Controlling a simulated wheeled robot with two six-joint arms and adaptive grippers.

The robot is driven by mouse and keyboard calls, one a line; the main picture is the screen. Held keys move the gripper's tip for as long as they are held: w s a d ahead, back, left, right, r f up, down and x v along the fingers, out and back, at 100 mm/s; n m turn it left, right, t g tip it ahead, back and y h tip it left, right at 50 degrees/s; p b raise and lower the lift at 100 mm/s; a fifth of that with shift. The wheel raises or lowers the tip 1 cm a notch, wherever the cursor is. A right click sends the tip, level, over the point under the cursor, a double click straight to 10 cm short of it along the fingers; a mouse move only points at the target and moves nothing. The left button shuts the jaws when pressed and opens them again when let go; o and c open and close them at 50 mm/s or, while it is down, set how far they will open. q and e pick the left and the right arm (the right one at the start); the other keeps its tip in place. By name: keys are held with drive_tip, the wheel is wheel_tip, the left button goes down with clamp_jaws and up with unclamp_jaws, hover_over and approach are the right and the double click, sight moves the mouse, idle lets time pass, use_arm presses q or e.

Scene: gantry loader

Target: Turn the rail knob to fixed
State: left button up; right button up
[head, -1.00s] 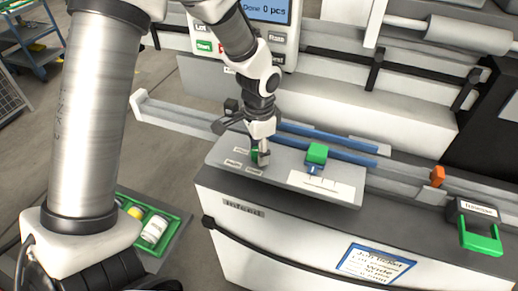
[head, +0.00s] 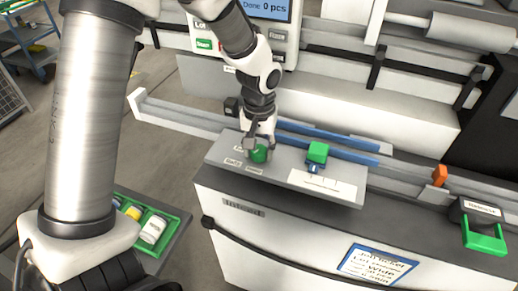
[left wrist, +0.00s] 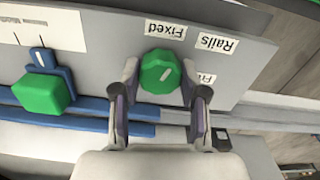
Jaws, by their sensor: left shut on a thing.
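The round green rail knob (head: 259,155) sits on the grey sloped panel (head: 225,157), and it shows large in the left wrist view (left wrist: 160,72). A third label (left wrist: 207,78) is partly hidden by a finger. My left gripper (head: 258,148) is shut on the knob, one finger on each side, as the left wrist view (left wrist: 160,95) shows. My right gripper is not in view.
A green block on a blue slider (head: 317,153) stands right of the knob, beside a white scale label. Blue rails (head: 330,143) run behind the panel. An orange block (head: 439,175) and a green-handled part (head: 482,235) are farther right. A green tray (head: 170,240) holds bottles at lower left.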

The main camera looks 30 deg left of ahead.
sight(259, 149)
use_arm(q)
drive_tip(key=shift+f+n+b, duration=0.1)
drive_tip(key=shift+n+b, duration=0.3)
drive_tip(key=shift+n, duration=1.8)
drive_tip(key=o, duration=1.1)
drive_tip(key=shift+o, duration=0.2)
wheel_tip(259, 149, up, 12)
